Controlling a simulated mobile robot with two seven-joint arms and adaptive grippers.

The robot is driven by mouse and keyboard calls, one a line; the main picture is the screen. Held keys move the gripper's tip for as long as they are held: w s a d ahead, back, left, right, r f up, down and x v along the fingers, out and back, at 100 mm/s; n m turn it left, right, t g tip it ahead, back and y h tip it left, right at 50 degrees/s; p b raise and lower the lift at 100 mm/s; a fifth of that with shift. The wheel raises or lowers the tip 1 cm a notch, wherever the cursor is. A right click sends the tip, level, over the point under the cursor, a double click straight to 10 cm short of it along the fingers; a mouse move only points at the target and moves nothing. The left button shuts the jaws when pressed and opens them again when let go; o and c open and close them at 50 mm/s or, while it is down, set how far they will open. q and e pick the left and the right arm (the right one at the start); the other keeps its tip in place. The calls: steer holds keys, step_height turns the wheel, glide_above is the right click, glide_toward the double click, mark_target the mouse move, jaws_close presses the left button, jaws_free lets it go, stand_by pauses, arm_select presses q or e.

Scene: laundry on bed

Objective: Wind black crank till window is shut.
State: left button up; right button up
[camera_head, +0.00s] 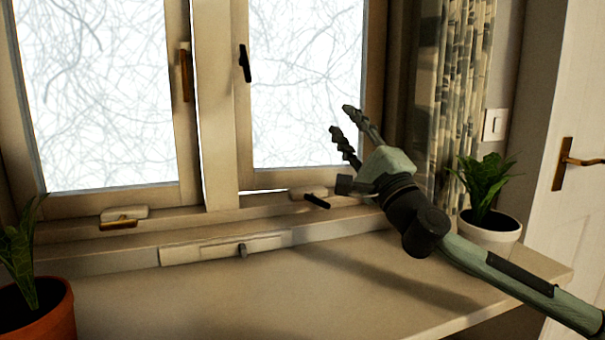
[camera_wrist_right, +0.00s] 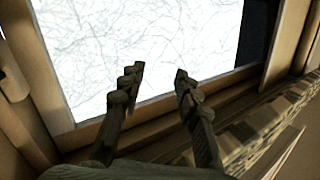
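The black crank (camera_head: 317,201) sits on a pale mount on the sill frame below the right window sash (camera_head: 306,172). A thin bright gap shows under the lower edge of this sash, so it looks slightly ajar. A black handle (camera_head: 245,63) is on the sash's left side. My right gripper (camera_head: 341,119) is open and empty, above and to the right of the crank, in front of the sash's lower right corner. In the right wrist view its two fingers (camera_wrist_right: 159,70) are spread before the glass; the crank is not visible there. My left gripper is not in view.
Potted plants stand on the left (camera_head: 38,310) and right (camera_head: 489,230). A patterned curtain (camera_head: 465,85) hangs right. The sill's middle is clear.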

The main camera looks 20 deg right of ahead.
mark_target(319, 203)
steer(key=f+m+g, duration=0.1)
steer(key=f+g, duration=0.1)
steer(key=f, duration=0.3)
steer(key=a+f+m+g+h, duration=0.1)
steer(key=f+g, duration=0.1)
steer(key=f, duration=0.4)
steer(key=w+a+f+m+g+h+p, duration=0.1)
steer(key=f+m, duration=0.1)
steer(key=f, duration=0.4)
steer(key=shift+f+g, duration=0.1)
steer(key=shift+g, duration=0.3)
steer(key=w, duration=0.6)
steer(key=shift+a+f, duration=0.1)
steer(key=shift+a, duration=0.05)
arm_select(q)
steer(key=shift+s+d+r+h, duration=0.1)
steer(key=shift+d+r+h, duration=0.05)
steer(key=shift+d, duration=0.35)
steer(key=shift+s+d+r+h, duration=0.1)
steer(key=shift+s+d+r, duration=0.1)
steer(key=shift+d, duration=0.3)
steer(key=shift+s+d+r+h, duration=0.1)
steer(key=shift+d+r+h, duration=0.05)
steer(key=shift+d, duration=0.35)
arm_select(e)
steer(key=shift+w, duration=0.75)
jaws_close()
